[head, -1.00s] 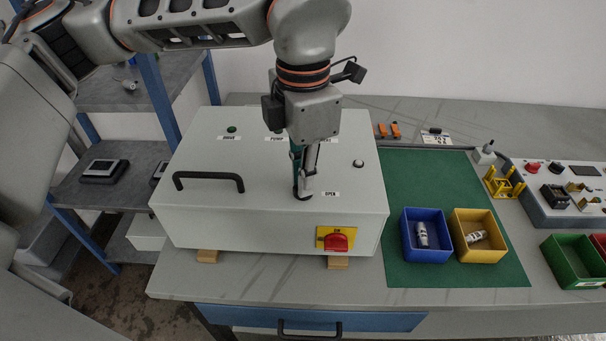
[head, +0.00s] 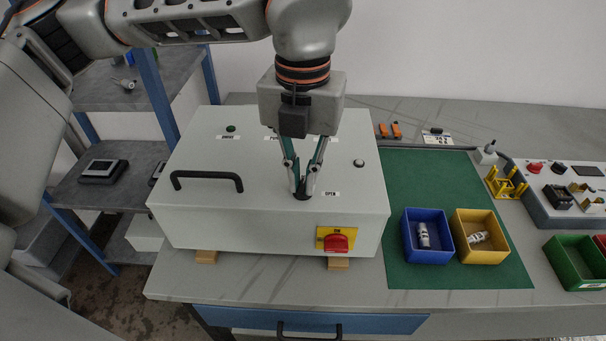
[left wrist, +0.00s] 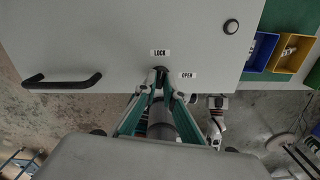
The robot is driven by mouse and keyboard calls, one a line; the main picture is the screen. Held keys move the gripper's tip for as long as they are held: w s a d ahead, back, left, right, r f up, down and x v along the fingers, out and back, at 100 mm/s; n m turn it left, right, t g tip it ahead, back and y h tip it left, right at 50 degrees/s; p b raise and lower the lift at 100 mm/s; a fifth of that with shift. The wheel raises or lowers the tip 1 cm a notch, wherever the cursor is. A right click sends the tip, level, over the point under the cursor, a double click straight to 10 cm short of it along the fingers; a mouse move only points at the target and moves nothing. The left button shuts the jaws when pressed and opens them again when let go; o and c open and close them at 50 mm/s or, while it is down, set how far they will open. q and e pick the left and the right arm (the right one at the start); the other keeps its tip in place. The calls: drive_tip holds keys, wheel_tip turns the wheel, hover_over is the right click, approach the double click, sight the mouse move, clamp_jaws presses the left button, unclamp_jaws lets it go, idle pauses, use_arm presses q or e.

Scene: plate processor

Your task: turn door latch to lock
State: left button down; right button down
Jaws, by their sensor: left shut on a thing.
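The door latch (head: 302,196) is a small dark knob on the top face of the light grey box (head: 250,222), mostly hidden between my fingertips. My left gripper (head: 303,191) comes down on it from above and is shut on it. In the left wrist view the fingertips (left wrist: 160,73) meet at the latch, just below the "LOCK" label (left wrist: 160,53). The "OPEN" label (left wrist: 188,75) lies to the right of the fingertips. The exact angle of the latch is hidden by the fingers. My right gripper is not in view.
A black handle (head: 207,180) rises from the box's left side. A red switch on a yellow plate (head: 337,241) is on the front face. Blue (head: 426,254) and yellow (head: 480,255) bins stand on the green mat (head: 418,184) to the right. The front of the mat is clear.

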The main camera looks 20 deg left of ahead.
sight(302, 185)
use_arm(q)
drive_tip(key=shift+n, duration=1.1)
drive_tip(key=shift+r, duration=0.1)
drive_tip(key=c, duration=2.1)
unclamp_jaws()
drive_tip(key=shift+c, duration=0.2)
wheel_tip(302, 185, up, 12)
